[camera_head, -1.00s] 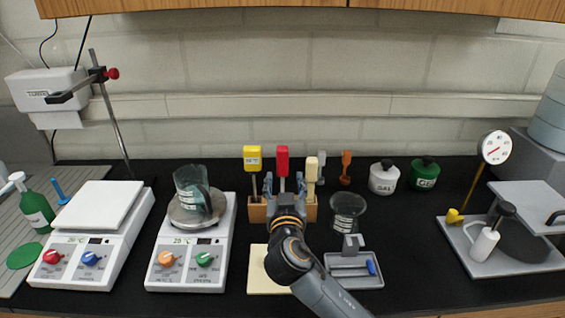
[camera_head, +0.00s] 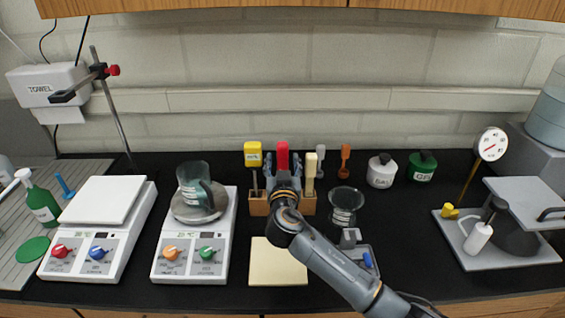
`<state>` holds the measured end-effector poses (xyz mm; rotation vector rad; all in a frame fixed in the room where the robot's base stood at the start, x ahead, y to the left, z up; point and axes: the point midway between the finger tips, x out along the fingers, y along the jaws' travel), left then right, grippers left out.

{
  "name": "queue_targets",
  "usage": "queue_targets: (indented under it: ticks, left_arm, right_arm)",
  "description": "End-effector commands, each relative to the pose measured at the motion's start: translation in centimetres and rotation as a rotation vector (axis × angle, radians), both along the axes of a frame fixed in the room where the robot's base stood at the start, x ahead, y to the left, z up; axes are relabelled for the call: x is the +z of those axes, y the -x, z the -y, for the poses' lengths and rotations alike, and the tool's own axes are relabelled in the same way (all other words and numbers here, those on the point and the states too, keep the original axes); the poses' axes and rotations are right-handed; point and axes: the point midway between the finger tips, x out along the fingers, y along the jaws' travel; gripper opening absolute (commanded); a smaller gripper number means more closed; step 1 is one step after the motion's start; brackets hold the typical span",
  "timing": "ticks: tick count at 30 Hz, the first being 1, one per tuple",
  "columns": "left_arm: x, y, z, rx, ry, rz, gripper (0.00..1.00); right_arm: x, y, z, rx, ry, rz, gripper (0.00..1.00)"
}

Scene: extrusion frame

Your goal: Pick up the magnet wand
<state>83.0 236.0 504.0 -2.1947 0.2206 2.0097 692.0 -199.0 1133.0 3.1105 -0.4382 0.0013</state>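A wooden rack (camera_head: 258,207) at the back centre holds upright tools with yellow (camera_head: 253,154), red (camera_head: 283,153) and cream (camera_head: 310,170) handles. No readable label tells me which is the magnet wand. My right gripper (camera_head: 283,160) comes in from the lower right and is at the red-handled tool. Its two fingers stand apart, one on each side of the red handle, with the cream handle just to the right. I cannot tell whether they touch the red handle. The gripper hides the tool's lower part and the rack's middle. My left gripper is not in view.
A hotplate (camera_head: 216,229) bears a glass jug (camera_head: 195,187) on the left. A cream pad (camera_head: 270,270) lies in front. Grey and orange tools stand behind.

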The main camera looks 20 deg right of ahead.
Motion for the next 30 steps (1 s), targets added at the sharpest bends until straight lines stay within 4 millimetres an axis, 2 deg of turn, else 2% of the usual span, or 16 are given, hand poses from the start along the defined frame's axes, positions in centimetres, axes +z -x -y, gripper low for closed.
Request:
queue_targets:
  ticks: [1,7,17,20,30]
  left_arm:
    - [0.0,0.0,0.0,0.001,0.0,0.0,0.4]
    - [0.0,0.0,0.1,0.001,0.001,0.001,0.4]
    - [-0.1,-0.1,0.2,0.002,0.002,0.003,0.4]
    - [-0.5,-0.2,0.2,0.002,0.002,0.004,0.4]
    - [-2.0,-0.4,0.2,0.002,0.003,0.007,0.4]
  right_arm:
    - [0.0,0.0,0.0,0.0,0.0,0.0,0.4]
    - [0.0,0.0,0.0,0.0,0.0,0.0,0.0]
    - [0.5,0.0,-0.1,0.0,-0.001,0.002,0.0]
    - [1.7,0.0,-0.1,0.001,-0.005,0.006,0.0]
    - [8.2,0.0,-0.1,0.0,-0.004,0.004,0.0]
